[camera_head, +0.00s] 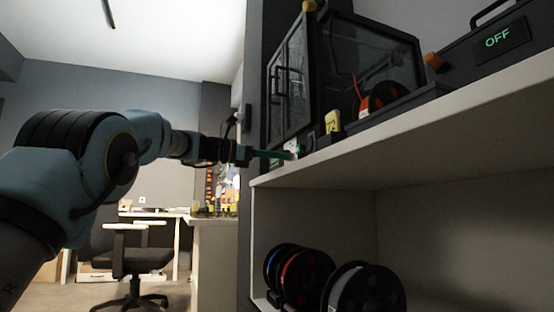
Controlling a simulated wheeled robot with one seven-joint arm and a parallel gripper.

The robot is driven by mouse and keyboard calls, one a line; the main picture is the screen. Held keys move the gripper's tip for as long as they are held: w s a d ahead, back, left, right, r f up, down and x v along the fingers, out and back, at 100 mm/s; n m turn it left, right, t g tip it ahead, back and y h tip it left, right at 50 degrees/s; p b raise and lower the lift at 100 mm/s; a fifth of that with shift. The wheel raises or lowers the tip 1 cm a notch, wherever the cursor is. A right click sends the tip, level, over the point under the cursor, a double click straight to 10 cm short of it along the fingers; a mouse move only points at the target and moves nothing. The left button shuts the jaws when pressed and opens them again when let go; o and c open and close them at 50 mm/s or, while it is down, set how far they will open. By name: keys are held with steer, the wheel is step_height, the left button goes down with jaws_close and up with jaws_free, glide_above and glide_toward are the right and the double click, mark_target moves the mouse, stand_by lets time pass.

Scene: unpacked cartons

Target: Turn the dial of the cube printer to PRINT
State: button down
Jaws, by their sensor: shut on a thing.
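The cube printer (290,85), a dark box with glass panels and a handled door, stands on a pale shelf top at upper centre. My gripper (284,155) reaches in from the left to the shelf's front corner, at the printer's lower front. Its slim greenish fingers are shut on a small pale thing (293,149) by the printer's base. This may be the dial, but it is too small to tell, and no PRINT mark is readable. A black unit at the right has a display (498,38) reading OFF in green.
The shelf board (400,125) runs close under my gripper. Several filament spools (305,277) stand below. A chair (135,260) and desk are behind.

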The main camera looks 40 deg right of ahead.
steer(key=shift+f, duration=0.1)
steer(key=c, duration=0.5)
jaws_free()
steer(key=shift+c, duration=0.2)
steer(key=p+v, duration=0.1)
steer(key=v, duration=0.9)
steer(key=shift+w+a+p, duration=0.15)
steer(key=shift+a+p, duration=0.15)
steer(key=shift+a, duration=0.1)
